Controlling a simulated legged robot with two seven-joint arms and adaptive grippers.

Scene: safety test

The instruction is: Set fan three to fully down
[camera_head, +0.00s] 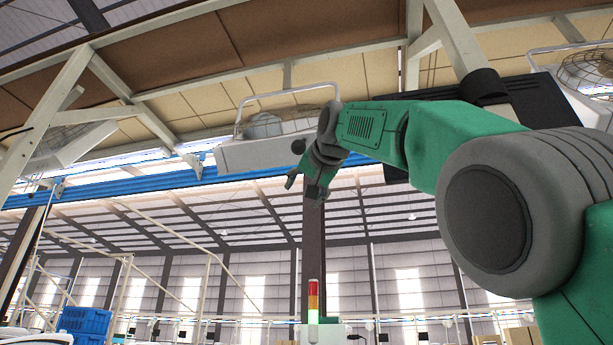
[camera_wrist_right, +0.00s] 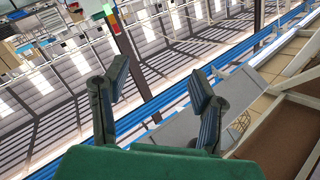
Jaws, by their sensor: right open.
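Several caged fans with pale housings hang from the overhead frame. The middle fan (camera_head: 265,125) is in the head view, its light housing (camera_head: 250,155) partly behind my right arm. A left fan (camera_head: 75,140) and a right fan (camera_head: 590,75) show near the sides. I see no number on them, so I cannot tell which is fan three. My right gripper (camera_head: 304,188) is open and empty, raised at the lower right of the middle fan's housing in the picture. In the right wrist view its fingers (camera_wrist_right: 158,88) are apart, with a pale fan housing (camera_wrist_right: 245,92) behind the right finger. My left gripper is out of view.
A blue rail (camera_head: 120,180) runs below the fans, with pale beams (camera_head: 60,110) around them. A dark panel (camera_head: 530,105) is behind my right arm. A signal tower (camera_head: 313,300) stands below, its green part bright. Blue crates (camera_head: 85,320) are at the lower left.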

